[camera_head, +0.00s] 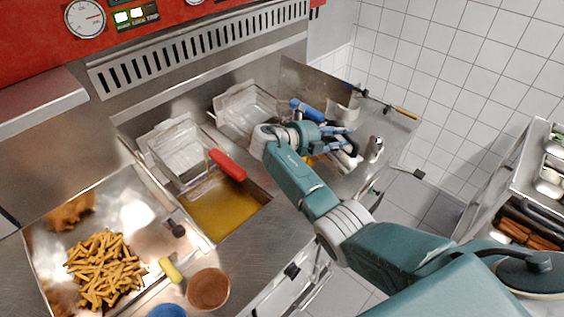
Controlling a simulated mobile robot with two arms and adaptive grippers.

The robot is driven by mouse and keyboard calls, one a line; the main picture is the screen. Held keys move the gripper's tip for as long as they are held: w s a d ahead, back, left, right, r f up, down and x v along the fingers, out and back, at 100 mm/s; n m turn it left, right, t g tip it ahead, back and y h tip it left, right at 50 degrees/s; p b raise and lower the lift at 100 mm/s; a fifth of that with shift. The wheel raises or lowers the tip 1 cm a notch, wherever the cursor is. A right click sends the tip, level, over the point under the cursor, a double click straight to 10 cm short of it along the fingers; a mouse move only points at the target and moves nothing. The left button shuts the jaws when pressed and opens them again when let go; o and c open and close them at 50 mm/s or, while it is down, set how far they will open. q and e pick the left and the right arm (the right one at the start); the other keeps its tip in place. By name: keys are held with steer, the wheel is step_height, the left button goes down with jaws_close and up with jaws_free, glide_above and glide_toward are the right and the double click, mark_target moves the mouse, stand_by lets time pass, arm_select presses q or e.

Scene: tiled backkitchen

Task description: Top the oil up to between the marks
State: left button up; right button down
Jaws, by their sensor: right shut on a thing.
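The left fryer vat holds yellow oil (225,207), with a wire basket (182,150) with a red handle (228,165) at its back. Behind my right arm is the second vat, with another basket (246,106) and a blue handle (307,110). A little yellow oil shows beside my wrist. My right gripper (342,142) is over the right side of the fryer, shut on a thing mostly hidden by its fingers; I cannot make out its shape. The oil marks cannot be read from here. My left gripper is not in view.
A steel tray of fries (104,268) is at the left. A brown bowl (208,289) and a yellow-handled tool (171,270) are at the front edge. A steel splash panel (308,87) stands behind the right side. A shelf rack (535,180) is at the far right.

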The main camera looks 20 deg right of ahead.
mark_target(353, 145)
steer(key=shift+r, duration=0.1)
stand_by(0.3)
steer(key=shift+s+d+m+t+y, duration=0.3)
steer(key=shift+s+m+t, duration=0.15)
steer(key=shift+s, duration=0.4)
steer(key=shift+f, duration=0.2)
steer(key=shift+s+d+f+m, duration=0.1)
steer(key=shift+s+f+m, duration=0.25)
steer(key=shift+m, duration=0.1)
steer(key=shift+s+d+t, duration=0.15)
steer(key=shift+s+t, duration=0.1)
steer(key=shift+s+d+f+m+t+y, duration=0.1)
steer(key=shift+s+m+t+y, duration=0.15)
steer(key=shift+m, duration=0.2)
steer(key=shift+s+f+m+t+y, duration=0.15)
steer(key=shift+m+t+y, duration=0.1)
steer(key=shift+m+y, duration=0.15)
steer(key=shift+s+d+r, duration=0.1)
steer(key=shift+s, duration=0.05)
